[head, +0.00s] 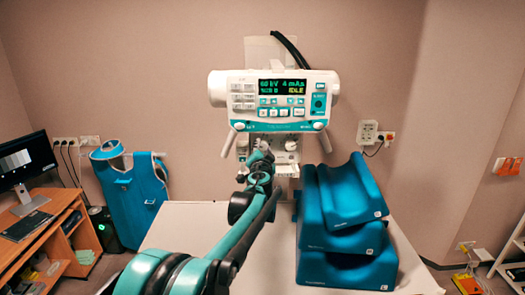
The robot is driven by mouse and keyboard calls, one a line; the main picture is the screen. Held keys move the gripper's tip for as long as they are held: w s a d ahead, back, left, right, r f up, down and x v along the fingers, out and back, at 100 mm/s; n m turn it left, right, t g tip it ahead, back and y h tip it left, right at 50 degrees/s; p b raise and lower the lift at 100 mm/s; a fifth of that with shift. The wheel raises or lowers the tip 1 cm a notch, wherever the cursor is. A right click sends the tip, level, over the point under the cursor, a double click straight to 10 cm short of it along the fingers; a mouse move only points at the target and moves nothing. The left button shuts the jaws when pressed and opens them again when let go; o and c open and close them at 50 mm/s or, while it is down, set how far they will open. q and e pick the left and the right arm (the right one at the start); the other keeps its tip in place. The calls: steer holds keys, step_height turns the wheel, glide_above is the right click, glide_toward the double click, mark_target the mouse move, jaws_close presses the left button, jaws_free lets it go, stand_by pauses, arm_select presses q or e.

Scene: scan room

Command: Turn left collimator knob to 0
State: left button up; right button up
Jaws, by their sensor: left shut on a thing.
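The X-ray tube head (270,88) hangs at the back, with a lit display (282,87) that reads 60 kV, 4 mAs and IDLE. Below it is the pale collimator (282,158), its left part largely covered by my arm. A knob (291,146) shows on its right side. My left gripper (261,149) is up against the collimator's front left and shut on the left collimator knob, which it hides. The knob's pointer and scale cannot be read from here. My right gripper is not in view.
A white table (190,225) stretches below the collimator. Blue stacked positioning cushions (345,268) stand on it, right of my arm. A handle (324,141) hangs from the tube head's right. A desk with a monitor (24,160) and a blue apron (128,195) are at left.

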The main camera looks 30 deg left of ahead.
arm_select(q)
steer(key=shift+f+n, duration=0.15)
steer(key=shift+n, duration=1.25)
steer(key=o, duration=1.2)
steer(key=shift+c, duration=0.2)
steer(key=shift+s, duration=0.1)
steer(key=v, duration=1.2)
